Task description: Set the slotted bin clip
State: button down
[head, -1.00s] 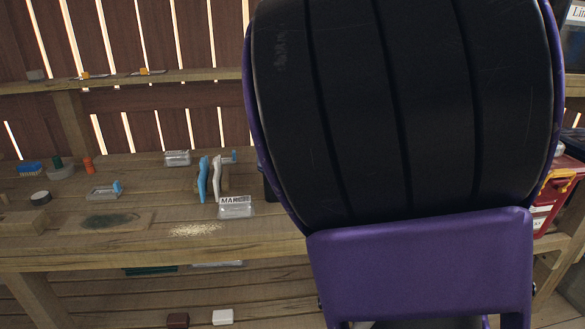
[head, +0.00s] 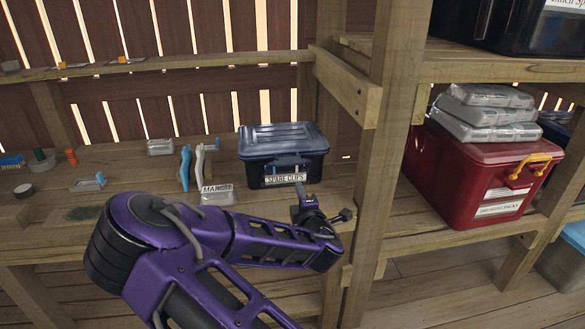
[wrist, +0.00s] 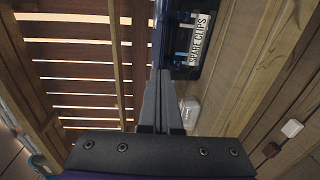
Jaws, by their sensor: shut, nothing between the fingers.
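A dark blue lidded bin (head: 257,140) labelled SPARE CLIPS stands on the bench with its lid shut. A dark latch piece (head: 288,164) shows on its front above the label. The bin also shows at the top of the wrist view (wrist: 187,70). A blue clip-shaped piece (head: 185,168) and a white one (head: 199,163) stand upright left of the bin. Which part is the slotted clip, I cannot tell. My gripper (head: 299,190) is in front of the bin's label, apart from it as far as I can see. In the wrist view my gripper's fingers (wrist: 166,85) are together and empty.
A wooden post (head: 375,150) stands right of the bin. A clear labelled box (head: 217,195) sits left of my gripper. A shelf (head: 150,72) runs behind.

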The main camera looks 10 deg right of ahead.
aim_at(290, 163)
jog(key=w, duration=0.8)
jog(key=w+f, duration=0.1)
jog(key=w, duration=0.4)
jog(key=shift+r, duration=0.15)
